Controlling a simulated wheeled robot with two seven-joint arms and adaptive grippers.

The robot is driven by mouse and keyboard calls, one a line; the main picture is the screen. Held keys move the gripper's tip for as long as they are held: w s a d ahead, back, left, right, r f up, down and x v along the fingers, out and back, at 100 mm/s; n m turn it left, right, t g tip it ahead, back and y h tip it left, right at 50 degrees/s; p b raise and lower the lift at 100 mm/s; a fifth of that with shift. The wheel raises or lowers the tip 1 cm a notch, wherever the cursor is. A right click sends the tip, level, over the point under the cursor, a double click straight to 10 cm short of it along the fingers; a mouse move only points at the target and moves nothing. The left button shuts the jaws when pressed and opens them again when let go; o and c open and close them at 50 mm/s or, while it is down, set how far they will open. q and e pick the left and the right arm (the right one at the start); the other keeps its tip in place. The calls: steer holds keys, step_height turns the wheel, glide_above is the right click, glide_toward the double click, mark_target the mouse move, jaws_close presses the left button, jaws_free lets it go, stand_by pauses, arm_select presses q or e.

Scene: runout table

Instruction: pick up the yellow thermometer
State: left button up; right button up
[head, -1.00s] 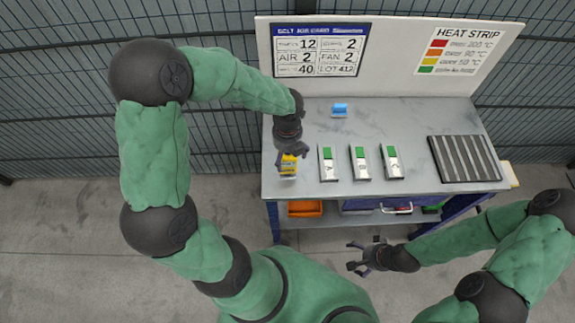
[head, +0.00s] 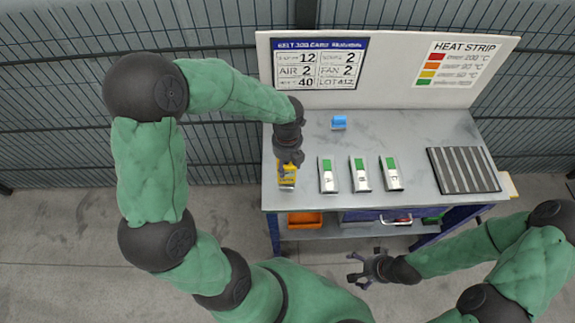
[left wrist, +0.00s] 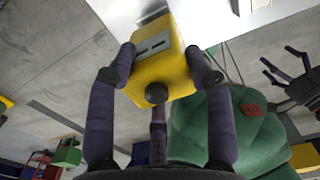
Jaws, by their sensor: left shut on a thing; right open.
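The yellow thermometer (head: 287,179) is at the front left of the table in the head view. My left gripper (head: 287,167) is shut on it from above. In the left wrist view the thermometer (left wrist: 160,55) is a yellow block with a grey display panel and a dark round knob, between the fingers of my left gripper (left wrist: 160,75). I cannot tell whether it touches the table top. My right gripper (head: 363,268) is open and empty, in front of the table and lower than its top; it also shows in the left wrist view (left wrist: 285,68).
A small blue object (head: 339,122) is at the back. A dark striped panel (head: 464,170) is at the right. An orange bin (head: 305,219) sits on the lower shelf.

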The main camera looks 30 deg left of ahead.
arm_select(q)
steer(key=s+d+r+p, duration=0.3)
steer(key=s+d+r, duration=0.6)
steer(key=s+r, duration=0.1)
steer(key=shift+s+r, duration=0.3)
steer(key=shift+r, duration=0.3)
arm_select(e)
step_height(320, 180, up, 3)
steer(key=shift+r, duration=0.1)
